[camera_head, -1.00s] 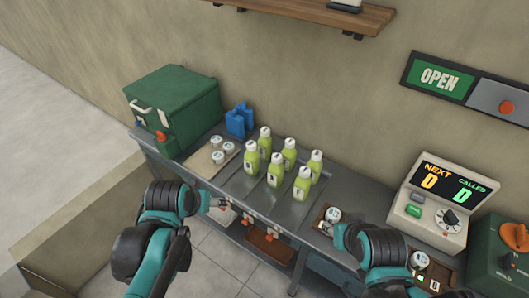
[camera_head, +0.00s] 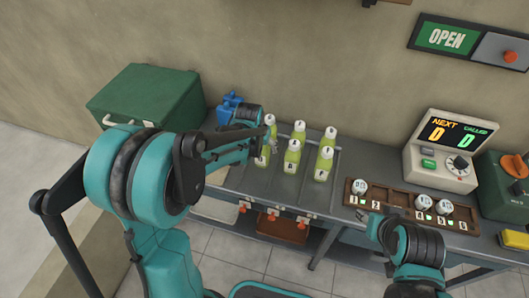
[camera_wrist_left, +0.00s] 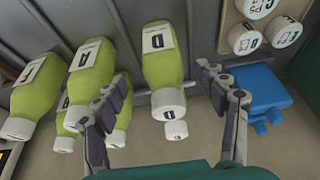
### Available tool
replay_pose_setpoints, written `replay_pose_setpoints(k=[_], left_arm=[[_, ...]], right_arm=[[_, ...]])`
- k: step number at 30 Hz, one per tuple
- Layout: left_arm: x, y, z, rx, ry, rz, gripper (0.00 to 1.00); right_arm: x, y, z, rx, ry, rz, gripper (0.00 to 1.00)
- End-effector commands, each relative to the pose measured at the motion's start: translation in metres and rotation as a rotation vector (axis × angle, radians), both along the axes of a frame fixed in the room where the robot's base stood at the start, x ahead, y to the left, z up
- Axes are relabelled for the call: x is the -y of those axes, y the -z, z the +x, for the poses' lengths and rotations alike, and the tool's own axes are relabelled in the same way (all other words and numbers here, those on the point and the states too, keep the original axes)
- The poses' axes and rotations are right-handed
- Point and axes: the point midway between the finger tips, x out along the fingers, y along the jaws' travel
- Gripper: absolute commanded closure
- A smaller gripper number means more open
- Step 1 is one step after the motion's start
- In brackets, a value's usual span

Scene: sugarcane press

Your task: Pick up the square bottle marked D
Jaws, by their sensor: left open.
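The green bottle marked D (camera_wrist_left: 163,70) has a white cap and a D label. In the left wrist view it stands between the two spread fingers of my left gripper (camera_wrist_left: 160,80), with gaps on both sides. In the head view this bottle (camera_head: 262,158) is the front left one, partly hidden by my left gripper (camera_head: 266,142). Other green bottles marked A (camera_wrist_left: 92,68) and F (camera_wrist_left: 36,88) stand beside it. My right gripper (camera_head: 376,226) is by the wooden tray's front edge; its fingers are too small to read.
A wooden tray (camera_head: 398,197) holds several white-lidded jars. A green box (camera_head: 150,100) and blue items (camera_head: 229,108) stand left of the bottles. A display machine (camera_head: 446,150) is at the right. Metal dividers separate the bottle rows.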

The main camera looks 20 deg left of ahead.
Motion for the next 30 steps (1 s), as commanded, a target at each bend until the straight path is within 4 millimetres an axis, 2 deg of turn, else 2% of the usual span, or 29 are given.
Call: replay_pose_setpoints(k=[12,19,26,27,30], left_arm=[[0.0,0.046,0.027,0.001,0.0,0.0,0.28],[0.0,0.045,0.028,0.001,0.0,0.0,0.28],[0.0,0.045,0.028,0.001,0.0,0.0,0.89],[0.0,0.045,0.028,0.001,0.0,0.0,0.93],[0.0,0.045,0.028,0.001,0.0,0.0,0.94]], right_arm=[[0.0,0.028,0.0,0.0,0.0,0.0,0.6],[0.0,0.026,0.0,0.0,0.0,0.0,0.6],[0.0,0.026,0.0,0.0,0.0,0.0,0.6],[0.0,0.026,0.0,0.0,0.0,0.0,0.6],[0.0,0.026,0.0,0.0,0.0,0.0,0.6]])
